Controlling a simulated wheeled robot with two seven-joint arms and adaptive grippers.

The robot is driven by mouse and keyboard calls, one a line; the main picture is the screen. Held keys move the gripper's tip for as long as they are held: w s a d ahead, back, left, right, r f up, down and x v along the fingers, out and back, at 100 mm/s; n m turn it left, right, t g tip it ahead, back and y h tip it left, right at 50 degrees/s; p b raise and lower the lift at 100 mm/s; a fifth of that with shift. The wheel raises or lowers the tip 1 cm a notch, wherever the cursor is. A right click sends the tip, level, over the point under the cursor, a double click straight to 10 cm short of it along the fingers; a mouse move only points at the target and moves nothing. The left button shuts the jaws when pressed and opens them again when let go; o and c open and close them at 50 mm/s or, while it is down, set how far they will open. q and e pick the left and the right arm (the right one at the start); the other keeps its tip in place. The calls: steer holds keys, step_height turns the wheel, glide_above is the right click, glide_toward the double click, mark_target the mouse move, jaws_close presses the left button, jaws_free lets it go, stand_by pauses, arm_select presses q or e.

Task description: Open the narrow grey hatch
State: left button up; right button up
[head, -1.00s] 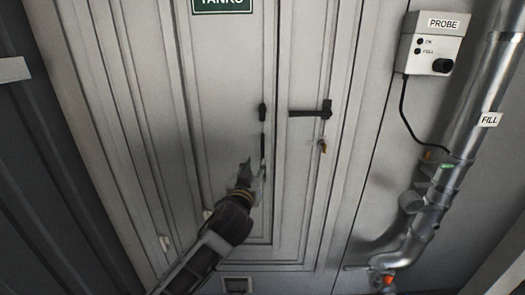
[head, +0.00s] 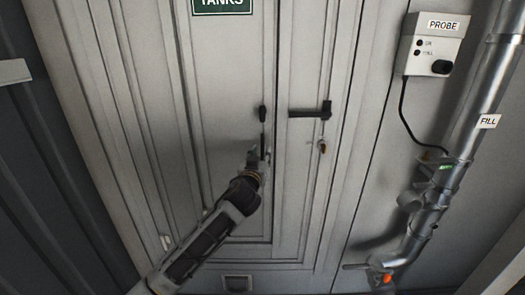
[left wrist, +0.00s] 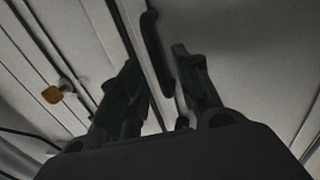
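The narrow grey hatch (head: 297,190) is the slim panel right of the wider grey door and looks closed. A black lever handle (head: 308,113) lies level across its upper part. Below the lever is a small lock with an orange-brown tag (head: 322,147), also in the left wrist view (left wrist: 53,95). A black upright handle (head: 262,113) sits left of the seam, on the wider door's edge. My left gripper (head: 258,157) is close below that handle. In the left wrist view its fingers (left wrist: 162,80) are apart, with a black handle (left wrist: 154,50) beyond them; contact is unclear. My right gripper is out of view.
The wider door (head: 225,60) carries a green TANKS sign (head: 222,5). To the right are a grey PROBE box (head: 434,45) with a hanging black cable and a metal FILL pipe (head: 470,140) with an orange part low down. A dark ribbed wall (head: 40,180) stands at left.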

mark_target(262, 152)
arm_select(q)
steer(key=shift+w+d, duration=0.25)
steer(key=shift+w, duration=1.05)
steer(key=shift+w+d, duration=0.1)
steer(key=shift+w, duration=0.4)
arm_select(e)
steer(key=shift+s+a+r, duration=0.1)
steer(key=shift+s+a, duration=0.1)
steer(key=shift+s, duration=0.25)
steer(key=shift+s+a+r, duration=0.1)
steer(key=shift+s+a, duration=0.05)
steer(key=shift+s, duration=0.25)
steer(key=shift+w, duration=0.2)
arm_select(q)
jaws_close()
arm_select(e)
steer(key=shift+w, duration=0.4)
